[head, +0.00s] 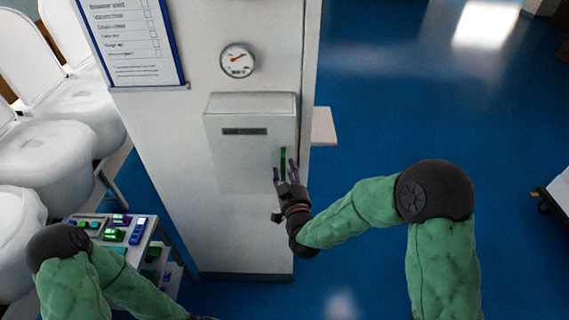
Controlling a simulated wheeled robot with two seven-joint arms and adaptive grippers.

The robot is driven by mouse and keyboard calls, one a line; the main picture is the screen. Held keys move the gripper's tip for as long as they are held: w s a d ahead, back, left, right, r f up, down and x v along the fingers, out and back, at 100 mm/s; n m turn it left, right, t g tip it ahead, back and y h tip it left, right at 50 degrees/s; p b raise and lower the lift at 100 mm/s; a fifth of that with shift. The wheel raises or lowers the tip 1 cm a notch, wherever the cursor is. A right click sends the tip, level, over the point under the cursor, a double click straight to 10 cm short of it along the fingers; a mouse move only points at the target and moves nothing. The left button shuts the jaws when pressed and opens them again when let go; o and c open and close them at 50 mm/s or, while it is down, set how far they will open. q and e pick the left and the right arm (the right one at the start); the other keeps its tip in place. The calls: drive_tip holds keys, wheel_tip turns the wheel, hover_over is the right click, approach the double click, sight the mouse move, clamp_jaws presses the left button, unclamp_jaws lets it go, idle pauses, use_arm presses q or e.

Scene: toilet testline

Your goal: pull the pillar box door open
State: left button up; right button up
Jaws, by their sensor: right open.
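The pillar box (236,158) is a pale grey box mounted on the white pillar (247,235), with a dark label on its front. A green handle (283,160) runs upright near the right edge of its door, which looks closed. My right gripper (280,172) is open, its purple-tipped fingers pointing up at the lower end of the handle. One finger appears on each side of the handle; whether they touch it I cannot tell. My left arm comes in at the lower left, and its gripper is out of the picture.
A round gauge (237,61) and a clipboard sheet (131,40) are on the pillar above the box. White toilets (60,150) stand at left. A small cart (140,241) with coloured parts is at lower left. Blue floor (380,110) is open at right.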

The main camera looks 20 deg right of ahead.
drive_tip(key=shift+w+d, duration=0.1)
drive_tip(key=shift+w, duration=1.55)
clamp_jaws()
